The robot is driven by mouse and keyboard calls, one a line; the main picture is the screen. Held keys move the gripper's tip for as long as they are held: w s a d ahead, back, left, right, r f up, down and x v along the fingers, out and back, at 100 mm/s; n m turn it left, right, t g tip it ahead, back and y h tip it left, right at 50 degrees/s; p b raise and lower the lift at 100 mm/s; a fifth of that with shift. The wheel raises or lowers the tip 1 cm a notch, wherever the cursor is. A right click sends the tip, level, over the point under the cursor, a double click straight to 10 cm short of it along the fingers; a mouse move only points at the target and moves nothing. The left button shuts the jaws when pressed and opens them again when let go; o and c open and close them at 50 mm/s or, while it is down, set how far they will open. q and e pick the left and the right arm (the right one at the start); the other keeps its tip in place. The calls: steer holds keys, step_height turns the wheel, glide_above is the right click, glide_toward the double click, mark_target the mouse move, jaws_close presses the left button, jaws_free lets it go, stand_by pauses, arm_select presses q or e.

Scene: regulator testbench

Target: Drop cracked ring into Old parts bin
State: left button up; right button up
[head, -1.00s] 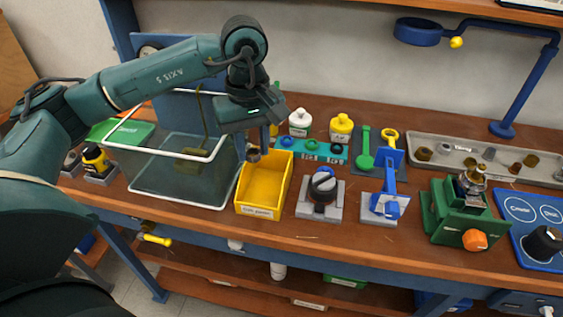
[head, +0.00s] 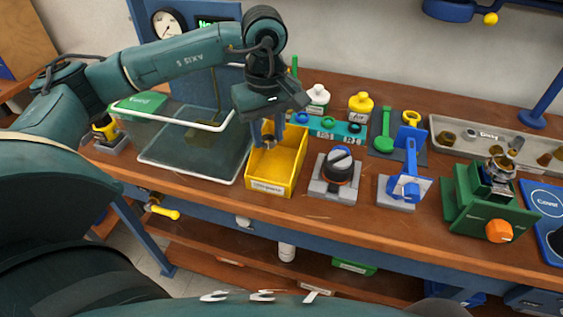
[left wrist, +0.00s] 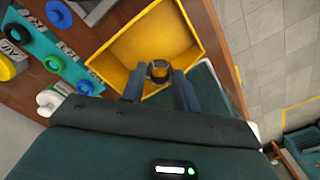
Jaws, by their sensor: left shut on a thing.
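The Old parts bin is the yellow open box (head: 285,183) with a white label on its front, on the bench; it also shows in the left wrist view (left wrist: 120,48). My left gripper (head: 267,132) points down over the back left part of the bin, its fingertips around the height of the rim. It is shut on a small dark metallic ring (head: 269,142), the cracked ring; no crack can be made out. In the left wrist view the ring (left wrist: 159,70) sits between the two fingertips, against the yellow bin. My right gripper is not in view.
A clear tank with a white rim (head: 190,165) stands just left of the bin. A teal strip with coloured rings (head: 340,128) and two bottles are behind it. A grey block with a black knob (head: 338,172) is to its right.

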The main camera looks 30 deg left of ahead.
arm_select(q)
steer(key=o, duration=0.9)
steer(key=shift+o, duration=0.2)
steer(key=shift+r, duration=0.15)
step_height(320, 180, up, 13)
